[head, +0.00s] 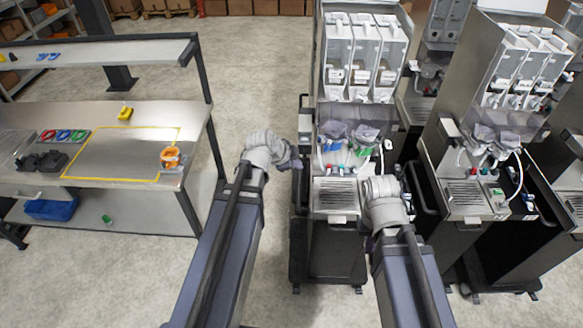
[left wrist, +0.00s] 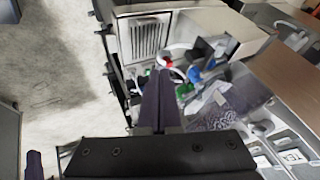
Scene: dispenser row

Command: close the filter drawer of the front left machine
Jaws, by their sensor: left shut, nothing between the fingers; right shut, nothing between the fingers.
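The front left machine (head: 364,118) is a tall steel unit with several clear hoppers on top. Its slotted drip tray (head: 334,190) has a pale front tab, and the tray's grille (left wrist: 151,36) also shows in the left wrist view. I cannot make out the filter drawer or how far out it stands. My left gripper (head: 296,164) is at the machine's left side, level with the hose area. In the left wrist view its dark fingers (left wrist: 157,98) are together and empty, pointing toward the machine. My right wrist is in front of the machine's right side; its fingers are hidden.
Hoses with red, blue and green fittings (head: 334,147) lie between hoppers and tray. A similar machine (head: 490,120) stands to the right. A workbench (head: 105,120) with a yellow-outlined area is on the left. Open floor (head: 250,95) lies between bench and machines.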

